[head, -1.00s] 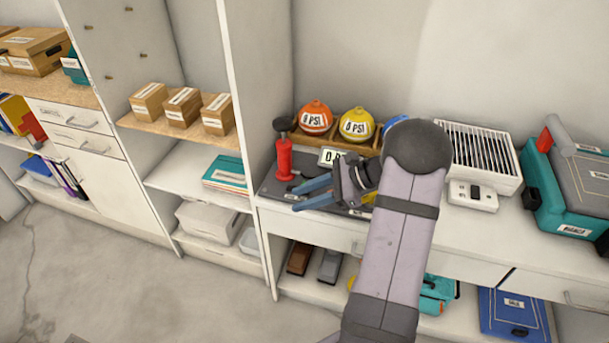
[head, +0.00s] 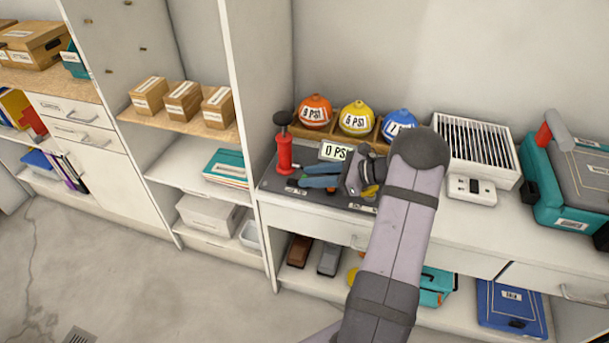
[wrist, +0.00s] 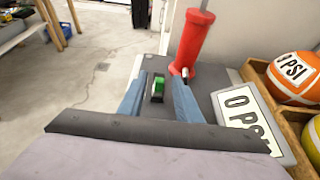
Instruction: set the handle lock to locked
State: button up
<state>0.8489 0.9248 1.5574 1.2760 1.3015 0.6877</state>
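A red pump (head: 284,155) with a dark top knob stands upright on a dark grey base plate (head: 285,190); its red body is also in the wrist view (wrist: 190,42). A small green-and-dark part (wrist: 158,87), which looks like the handle lock, sits on the plate left of the pump in the wrist view. Its lock setting cannot be read. My gripper (head: 304,176) is low over the plate, beside the pump. Its blue fingers (wrist: 157,90) are open, one on each side of the green part with gaps showing. In the head view the green part is not visible.
A "0 PSI" display (head: 335,150) stands right of the pump. Orange (head: 315,108), yellow (head: 357,114) and blue (head: 398,120) balls sit in a wooden rack behind. A white slatted unit (head: 478,150) and a teal case (head: 560,195) are further right. Free floor lies left.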

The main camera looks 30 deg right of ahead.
aim_at(294, 181)
jog(key=shift+x, duration=1.3)
grip_shut()
jog(key=shift+w+a, duration=1.25)
jog(key=shift+r, duration=0.1)
grip_release()
jog(key=shift+a, duration=0.1)
jog(key=shift+s+d, duration=0.1)
jog(key=shift+d, duration=0.15)
